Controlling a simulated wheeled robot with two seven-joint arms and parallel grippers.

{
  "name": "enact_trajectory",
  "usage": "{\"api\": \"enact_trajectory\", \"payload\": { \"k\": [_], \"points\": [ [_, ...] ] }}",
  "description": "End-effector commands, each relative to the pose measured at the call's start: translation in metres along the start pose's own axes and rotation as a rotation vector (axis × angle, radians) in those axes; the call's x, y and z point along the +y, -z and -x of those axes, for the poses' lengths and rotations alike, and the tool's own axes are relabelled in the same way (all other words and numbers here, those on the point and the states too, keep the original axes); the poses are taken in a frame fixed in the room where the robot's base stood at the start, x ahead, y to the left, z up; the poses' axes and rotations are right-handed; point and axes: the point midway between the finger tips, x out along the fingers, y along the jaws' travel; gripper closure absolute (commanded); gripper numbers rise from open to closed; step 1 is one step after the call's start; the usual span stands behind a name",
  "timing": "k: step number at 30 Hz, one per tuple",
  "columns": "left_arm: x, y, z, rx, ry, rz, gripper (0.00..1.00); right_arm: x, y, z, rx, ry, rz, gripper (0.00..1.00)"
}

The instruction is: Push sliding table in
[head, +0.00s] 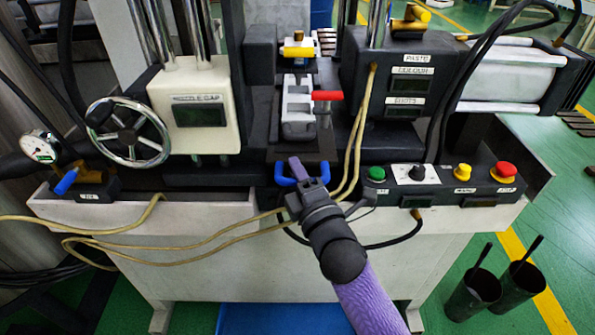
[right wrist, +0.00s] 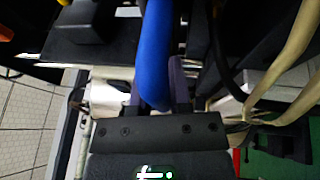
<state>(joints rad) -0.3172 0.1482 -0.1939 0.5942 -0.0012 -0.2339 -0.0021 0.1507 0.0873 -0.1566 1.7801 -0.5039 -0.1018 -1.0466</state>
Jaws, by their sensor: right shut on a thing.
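The sliding table (head: 313,146) is a dark plate at the middle of the machine, with a blue handle (head: 285,178) at its front edge. A white and grey mould (head: 297,107) sits on the table, beneath the nozzle area. My right gripper (head: 303,172) comes from below and is shut on the blue handle. In the right wrist view the blue handle (right wrist: 157,60) runs between the two fingers. My left gripper is not in view.
A red lever (head: 327,95) stands right of the mould. Beige hoses (head: 358,140) hang close to my right gripper. A control box with buttons (head: 440,183) lies to the right, a handwheel (head: 128,131) to the left. Two dark cups (head: 474,293) stand on the floor.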

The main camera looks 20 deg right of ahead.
Motion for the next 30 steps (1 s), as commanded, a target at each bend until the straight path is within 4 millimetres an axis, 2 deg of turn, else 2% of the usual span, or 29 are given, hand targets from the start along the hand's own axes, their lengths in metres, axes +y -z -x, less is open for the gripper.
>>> {"api": "enact_trajectory", "payload": {
  "k": [21, 30],
  "points": [
    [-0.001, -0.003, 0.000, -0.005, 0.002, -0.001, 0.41, -0.001, 0.000, 0.000, 0.000, 0.003, 0.000, 1.00],
    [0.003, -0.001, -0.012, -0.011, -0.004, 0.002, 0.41, -0.011, -0.016, -0.040, 0.001, 0.002, 0.001, 1.00]
  ]
}}
